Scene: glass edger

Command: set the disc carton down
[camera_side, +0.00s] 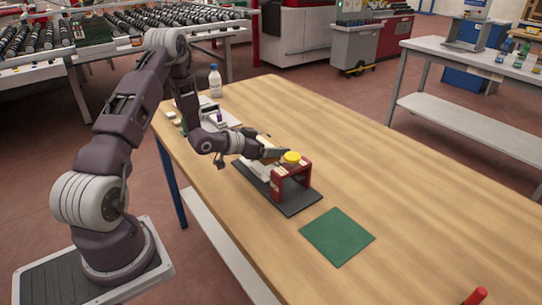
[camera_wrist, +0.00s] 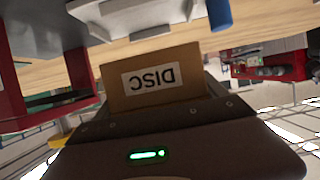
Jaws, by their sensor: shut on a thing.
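My gripper (camera_side: 276,154) is shut on the disc carton (camera_wrist: 153,92), a brown box with a white label reading DISC, upside down in the wrist view. In the side view the carton is small and hard to make out at the gripper. There my gripper is beside a dark red stand (camera_side: 305,174) with a yellow round piece (camera_side: 291,157) on top. I cannot tell whether the carton touches anything below it. The red stand also shows at the left of the wrist view (camera_wrist: 84,72).
The stand is on a dark base plate (camera_side: 300,205) on the wooden table (camera_side: 420,200). A green mat (camera_side: 337,237) lies flat in front of it, bare. A bottle (camera_side: 215,82) stands at the table's far end. The table's right side is largely clear.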

